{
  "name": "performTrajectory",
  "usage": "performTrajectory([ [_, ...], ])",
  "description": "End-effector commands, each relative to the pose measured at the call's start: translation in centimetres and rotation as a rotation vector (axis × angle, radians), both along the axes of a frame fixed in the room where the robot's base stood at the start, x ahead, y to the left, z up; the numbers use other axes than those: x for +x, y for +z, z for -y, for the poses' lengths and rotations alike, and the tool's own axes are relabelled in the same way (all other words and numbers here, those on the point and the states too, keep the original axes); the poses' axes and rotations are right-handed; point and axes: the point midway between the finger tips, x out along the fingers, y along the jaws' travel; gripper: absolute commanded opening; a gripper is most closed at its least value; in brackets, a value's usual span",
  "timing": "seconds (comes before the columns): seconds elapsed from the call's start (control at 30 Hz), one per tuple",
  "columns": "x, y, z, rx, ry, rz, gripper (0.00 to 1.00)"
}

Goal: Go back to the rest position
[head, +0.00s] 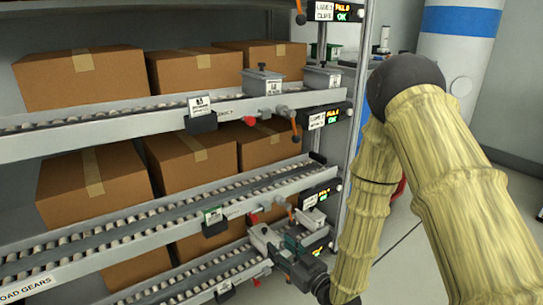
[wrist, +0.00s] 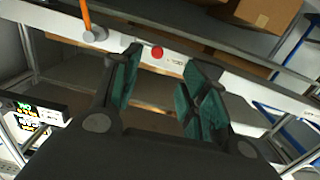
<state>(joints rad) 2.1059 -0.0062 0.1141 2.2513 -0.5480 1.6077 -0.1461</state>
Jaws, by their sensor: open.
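My gripper (head: 296,251) is low at the right end of the rack's lower roller lane in the head view. In the wrist view my gripper (wrist: 158,90) has its two green-padded fingers spread apart with nothing between them. Behind the fingers are a pale rail with a red button (wrist: 157,52) and an orange lever (wrist: 86,18). My arm, in a yellowish cover, comes down the right side of the head view. Whether the gripper touches the rack cannot be told.
A rack with roller lanes (head: 130,227) holds several cardboard boxes (head: 80,78). Small grey bins (head: 262,82) and lit lane displays (head: 330,117) sit at its right end. A white and blue cylinder (head: 457,50) stands behind my arm. Open floor (head: 405,265) shows at the lower right.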

Motion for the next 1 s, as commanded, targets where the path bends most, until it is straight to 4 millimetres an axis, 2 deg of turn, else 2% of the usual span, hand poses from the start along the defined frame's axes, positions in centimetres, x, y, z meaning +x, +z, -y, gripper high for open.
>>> performTrajectory([
  [0.13, -1.9, -5.3, 1.9, -0.060, -0.051, -0.158, 0.44],
  [0.27, -5.1, -11.5, 4.4, -0.132, -0.119, -0.361, 0.44],
  [0.4, -9.8, -17.5, 7.4, -0.204, -0.192, -0.583, 0.44],
  [0.47, -12.1, -19.8, 8.7, -0.234, -0.223, -0.678, 0.44],
  [0.6, -18.2, -24.3, 11.6, -0.298, -0.297, -0.898, 0.44],
  [0.7, -22.7, -26.6, 13.5, -0.339, -0.348, -1.048, 0.44],
  [0.8, -26.9, -28.2, 15.1, -0.372, -0.393, -1.178, 0.44],
  [1.0, -33.7, -29.8, 17.3, -0.422, -0.467, -1.381, 0.44],
])
